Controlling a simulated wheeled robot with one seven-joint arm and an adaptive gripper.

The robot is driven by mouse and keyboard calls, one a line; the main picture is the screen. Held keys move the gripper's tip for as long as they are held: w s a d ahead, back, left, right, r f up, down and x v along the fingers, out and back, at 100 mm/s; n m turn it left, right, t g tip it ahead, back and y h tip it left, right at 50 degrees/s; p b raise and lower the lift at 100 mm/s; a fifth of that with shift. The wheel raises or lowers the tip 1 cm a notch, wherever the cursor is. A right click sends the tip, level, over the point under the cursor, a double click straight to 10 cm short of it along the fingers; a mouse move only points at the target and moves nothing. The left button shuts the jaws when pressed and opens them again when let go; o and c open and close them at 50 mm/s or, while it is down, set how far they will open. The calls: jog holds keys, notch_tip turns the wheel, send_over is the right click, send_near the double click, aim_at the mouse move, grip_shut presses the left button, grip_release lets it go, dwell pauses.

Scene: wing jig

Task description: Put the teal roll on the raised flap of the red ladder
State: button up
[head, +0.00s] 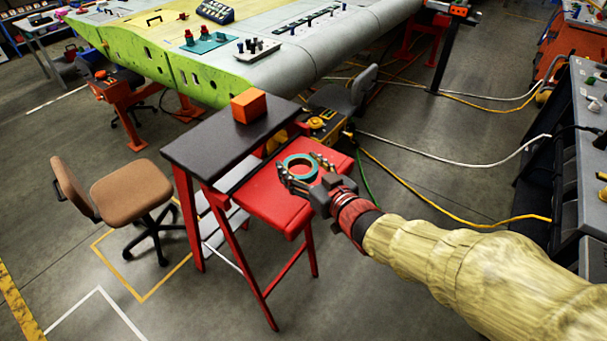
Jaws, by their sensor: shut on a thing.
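The teal roll (287,164), a ring with a teal rim and a brownish inner side, is between the fingers of my gripper (303,172). My gripper is shut on it, reaching in from the right. The roll shows over the red raised flap (262,200) of the red ladder (186,205). I cannot tell whether the roll touches the flap or is held just above it. The ladder's dark top platform (195,145) lies beyond and left of the flap, a little higher.
An orange box (248,106) stands on the dark platform. A brown chair (130,190) is left of the ladder. The wing (190,60) on its jig is behind. A yellow cable (440,208) crosses the floor at right. The flap's front part is bare.

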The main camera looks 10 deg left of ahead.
aim_at(302, 172)
jog(key=w+f, duration=0.2)
jog(key=w+a+f+b, duration=0.1)
jog(key=w+f, duration=0.1)
jog(key=w, duration=0.1)
jog(key=w+f+b, duration=0.1)
jog(key=w+f, duration=0.1)
jog(key=f, duration=0.1)
jog(key=shift+w+a+f, duration=0.1)
jog(key=shift+w+a, duration=0.15)
jog(key=shift+w, duration=0.15)
jog(key=shift+w+f+b, duration=0.1)
jog(key=shift+f+b, duration=0.2)
jog(key=shift+f, duration=1.25)
jog(key=shift+f, duration=0.1)
jog(key=shift+f+b, duration=0.25)
jog(key=shift+b, duration=0.1)
jog(key=o, duration=1.1)
jog(key=shift+f, duration=0.1)
jog(key=shift+o, duration=0.2)
jog(key=shift+r+p, duration=0.3)
jog(key=shift+r, duration=0.05)
jog(key=shift+d+r, duration=0.2)
jog(key=shift+r, duration=0.05)
jog(key=p+v, duration=0.2)
jog(key=v, duration=0.9)
jog(key=shift+s, duration=0.4)
